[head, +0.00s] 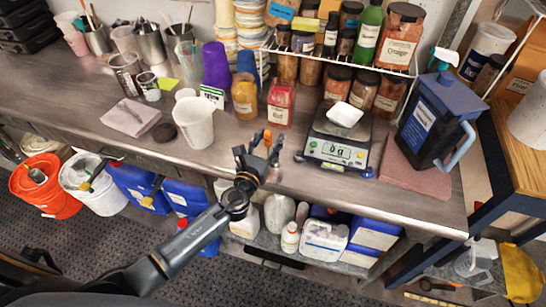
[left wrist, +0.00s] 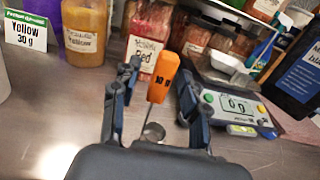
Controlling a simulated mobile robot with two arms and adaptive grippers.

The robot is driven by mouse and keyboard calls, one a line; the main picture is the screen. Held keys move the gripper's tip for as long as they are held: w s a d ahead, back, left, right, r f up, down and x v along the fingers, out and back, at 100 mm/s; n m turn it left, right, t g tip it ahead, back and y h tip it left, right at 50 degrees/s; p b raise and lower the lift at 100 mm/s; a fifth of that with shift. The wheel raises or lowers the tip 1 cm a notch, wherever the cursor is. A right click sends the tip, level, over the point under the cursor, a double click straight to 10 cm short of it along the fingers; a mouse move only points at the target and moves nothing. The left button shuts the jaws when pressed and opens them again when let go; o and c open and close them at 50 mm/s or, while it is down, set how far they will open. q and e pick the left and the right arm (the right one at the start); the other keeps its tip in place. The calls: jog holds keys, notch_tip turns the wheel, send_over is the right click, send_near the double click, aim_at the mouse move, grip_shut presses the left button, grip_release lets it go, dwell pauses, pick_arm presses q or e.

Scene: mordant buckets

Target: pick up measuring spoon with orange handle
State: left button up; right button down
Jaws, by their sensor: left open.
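My left gripper (head: 258,150) is open at the front part of the steel counter. Its fingers stand on both sides of the spoon, with visible gaps, in the left wrist view (left wrist: 150,92). My right gripper is not in view.
A scale (head: 338,140) reading 0 g, with a white weigh boat (head: 345,114), stands right of the gripper. A red-labelled jar (head: 281,104) and a yellow jar (head: 245,97) stand behind. A white beaker (head: 194,122) is left. The counter (head: 235,163) around the gripper is clear.

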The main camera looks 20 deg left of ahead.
aim_at(267, 132)
pick_arm(q)
grip_shut()
jog(key=shift+r+p, duration=0.4)
jog(key=shift+r, duration=0.25)
notch_tip(267, 132, up, 3)
jog(key=shift+s+a+f+p, duration=0.1)
jog(key=shift+s+f+p, duration=0.05)
jog(key=shift+p, duration=0.65)
jog(key=s+a+r, duration=0.3)
jog(key=s+r, duration=0.6)
jog(key=s, duration=0.4)
jog(key=shift+s+a, duration=0.15)
jog(key=shift+a, duration=0.1)
